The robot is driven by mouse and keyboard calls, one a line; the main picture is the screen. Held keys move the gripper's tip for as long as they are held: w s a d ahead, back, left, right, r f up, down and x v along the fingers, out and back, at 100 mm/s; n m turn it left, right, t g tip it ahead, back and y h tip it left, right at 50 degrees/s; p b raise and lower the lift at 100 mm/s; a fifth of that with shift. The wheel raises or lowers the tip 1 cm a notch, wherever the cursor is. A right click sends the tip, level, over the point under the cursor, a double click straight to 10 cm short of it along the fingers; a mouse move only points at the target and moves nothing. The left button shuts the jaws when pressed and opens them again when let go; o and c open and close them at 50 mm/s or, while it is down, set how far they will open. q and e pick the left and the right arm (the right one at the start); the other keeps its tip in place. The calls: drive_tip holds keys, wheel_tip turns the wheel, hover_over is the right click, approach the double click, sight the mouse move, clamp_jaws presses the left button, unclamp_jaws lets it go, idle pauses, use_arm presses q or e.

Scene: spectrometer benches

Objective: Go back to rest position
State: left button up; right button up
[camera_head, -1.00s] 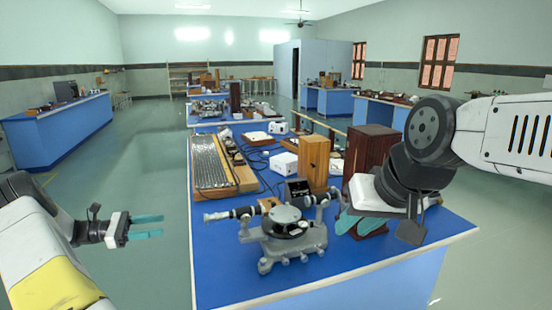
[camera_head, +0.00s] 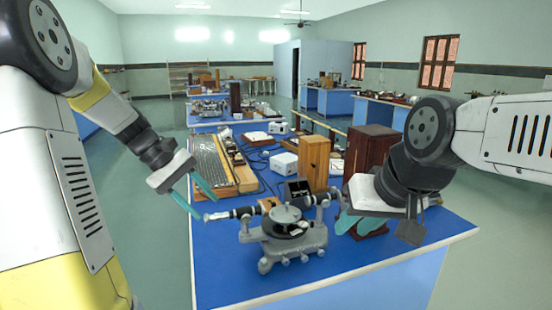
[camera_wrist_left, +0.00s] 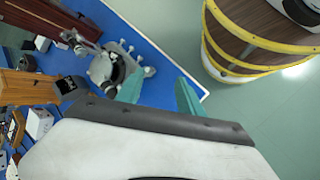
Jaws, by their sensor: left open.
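My left gripper (camera_head: 206,204) is open and empty at the left edge of the blue bench, close to the left end of the spectrometer's tube. Its two teal fingers stand apart in the left wrist view (camera_wrist_left: 160,92). The grey spectrometer (camera_head: 284,222) with its round table and black tube stands upright on the bench; it also shows in the left wrist view (camera_wrist_left: 104,70). My right gripper (camera_head: 356,224) hangs over the bench right of the spectrometer, its teal fingers partly hidden by the wrist. I cannot tell whether it is open.
The blue bench (camera_head: 225,285) also bears a wooden box (camera_head: 315,162), a dark wooden cabinet (camera_head: 370,148), a white box (camera_head: 284,163) and a long grating-topped board (camera_head: 208,165). Open floor (camera_head: 160,228) lies left of the bench.

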use_arm(q)
drive_tip(key=s+d+r+m+t+y, duration=0.2)
drive_tip(key=s+m+t, duration=0.1)
drive_tip(key=s, duration=0.5)
drive_tip(key=s+d+r+m+t+y, duration=0.2)
drive_tip(key=s+m+t+y, duration=0.1)
drive_tip(key=s+m, duration=0.3)
drive_tip(key=shift+s+r+m, duration=0.3)
drive_tip(key=shift+s+r, duration=0.05)
drive_tip(key=shift+s, duration=0.7)
drive_tip(key=shift+d, duration=0.1)
